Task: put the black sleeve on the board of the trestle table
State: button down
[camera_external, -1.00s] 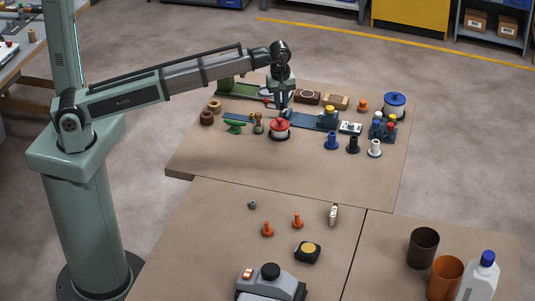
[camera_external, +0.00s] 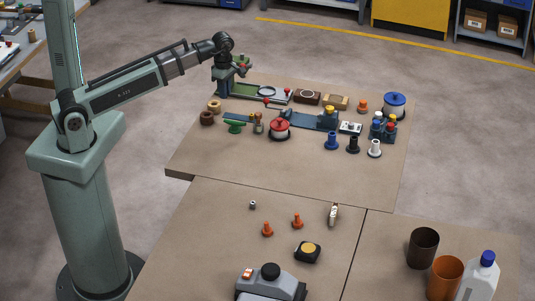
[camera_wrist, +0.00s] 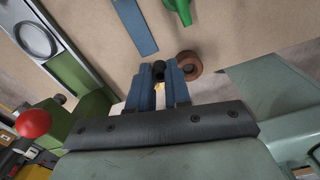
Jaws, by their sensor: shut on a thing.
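In the external view my gripper (camera_external: 222,90) hangs at the back left corner of the brown bench, by the green rail, and the sleeve cannot be made out there. A table with a pale top (camera_external: 22,58) and wooden framing, apparently the trestle table, stands at the far left, partly cut off by the picture edge. A small brown cylinder (camera_external: 32,36) stands on it.
A red knob (camera_wrist: 32,123) shows close to my gripper. Bare floor separates bench and left table.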

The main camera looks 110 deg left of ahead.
jog(key=shift+n, duration=1.1)
jog(key=shift+f, duration=5)
jog(key=shift+f, duration=0.1)
jog(key=c, duration=1.1)
grip_release()
jog(key=shift+r, duration=6.1)
